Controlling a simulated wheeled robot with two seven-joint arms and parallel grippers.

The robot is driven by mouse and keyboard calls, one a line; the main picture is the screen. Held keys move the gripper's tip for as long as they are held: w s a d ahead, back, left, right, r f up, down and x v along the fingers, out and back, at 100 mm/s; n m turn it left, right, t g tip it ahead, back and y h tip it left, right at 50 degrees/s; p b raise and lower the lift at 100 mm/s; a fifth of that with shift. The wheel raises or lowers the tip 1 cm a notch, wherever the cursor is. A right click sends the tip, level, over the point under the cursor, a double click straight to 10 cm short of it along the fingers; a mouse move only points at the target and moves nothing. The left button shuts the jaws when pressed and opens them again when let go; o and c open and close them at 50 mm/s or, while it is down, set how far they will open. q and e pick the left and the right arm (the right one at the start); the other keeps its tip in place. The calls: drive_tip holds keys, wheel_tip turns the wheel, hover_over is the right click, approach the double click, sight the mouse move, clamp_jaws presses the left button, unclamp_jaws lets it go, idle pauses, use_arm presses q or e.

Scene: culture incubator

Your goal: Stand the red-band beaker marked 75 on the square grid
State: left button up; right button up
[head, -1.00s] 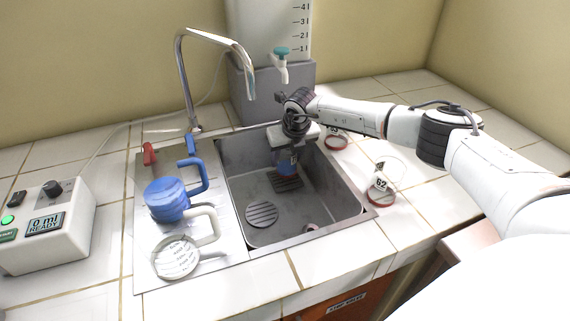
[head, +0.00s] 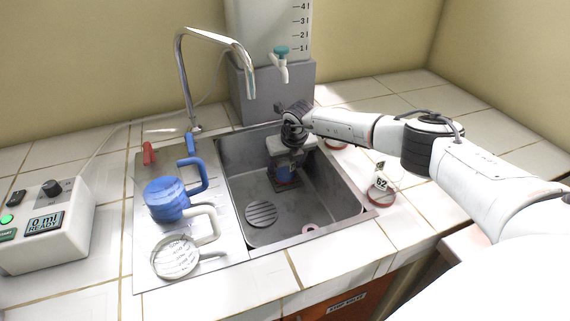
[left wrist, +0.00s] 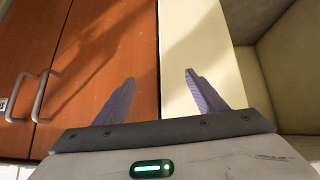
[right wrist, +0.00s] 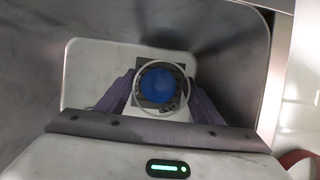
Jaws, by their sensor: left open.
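My right gripper (head: 286,168) reaches down into the sink, shut on a clear beaker with blue contents (head: 286,175). In the right wrist view the beaker (right wrist: 161,85) is seen from above between the fingers; its band and number cannot be made out. The dark square grid (head: 279,187) lies on the sink floor at the back, and the beaker is upright over it, low down; I cannot tell whether its base touches. The grid also shows around the beaker in the right wrist view (right wrist: 180,70). My left gripper (left wrist: 158,85) is open and empty before the cabinet.
A round grid (head: 262,213) lies in front in the sink (head: 330,185). A red-band beaker marked 62 (head: 382,186) and another red-banded vessel (head: 337,143) stand right of it. Blue (head: 165,198) and white (head: 176,256) jugs stand left. The faucet (head: 182,85) arches behind.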

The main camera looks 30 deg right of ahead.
drive_tip(key=shift+r, duration=0.35)
drive_tip(key=s+a+r, duration=0.1)
drive_tip(key=s, duration=0.3)
drive_tip(key=s+a+r, duration=0.1)
drive_tip(key=s, duration=0.4)
drive_tip(key=s+a+r, duration=0.1)
drive_tip(key=s+r, duration=0.1)
drive_tip(key=s, duration=0.2)
drive_tip(key=shift+s+a+r, duration=0.1)
drive_tip(key=shift+s, duration=0.2)
